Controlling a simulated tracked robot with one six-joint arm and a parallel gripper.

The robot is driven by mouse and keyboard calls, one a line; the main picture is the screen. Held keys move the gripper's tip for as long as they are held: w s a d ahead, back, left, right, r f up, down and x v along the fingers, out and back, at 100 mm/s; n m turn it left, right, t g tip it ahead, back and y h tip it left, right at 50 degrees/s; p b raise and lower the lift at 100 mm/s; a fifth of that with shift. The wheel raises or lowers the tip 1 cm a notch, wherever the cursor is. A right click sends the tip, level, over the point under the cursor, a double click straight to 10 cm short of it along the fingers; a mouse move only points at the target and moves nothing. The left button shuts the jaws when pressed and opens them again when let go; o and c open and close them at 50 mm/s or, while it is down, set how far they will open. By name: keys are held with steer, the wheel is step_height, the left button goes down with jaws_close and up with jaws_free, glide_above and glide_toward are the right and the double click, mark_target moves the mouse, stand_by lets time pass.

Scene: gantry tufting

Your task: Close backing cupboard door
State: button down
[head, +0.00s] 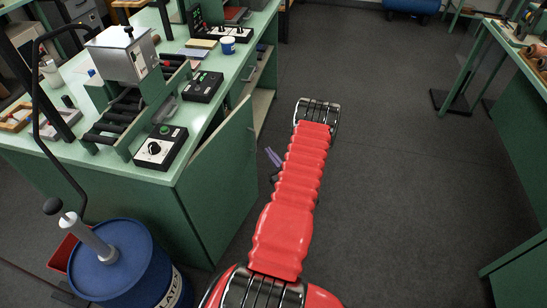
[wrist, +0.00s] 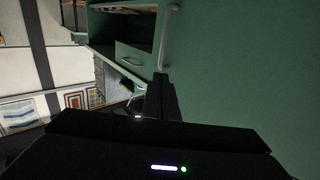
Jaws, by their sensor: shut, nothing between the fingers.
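The green cupboard door (head: 222,178) stands open, swung out from the bench side in the head view. Its pale top edge faces up. Bench shelves show beyond it.
The green bench (head: 130,172) carries control boxes and a blue mug (head: 228,45). A blue drum (head: 125,262) stands at the lower left. Another green bench (head: 510,130) is on the right. The dark floor (head: 385,120) between is clear.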

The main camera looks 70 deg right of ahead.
mark_target(255, 134)
steer(key=x, duration=0.9)
steer(key=shift+w+d, duration=0.2)
steer(key=shift+w, duration=0.05)
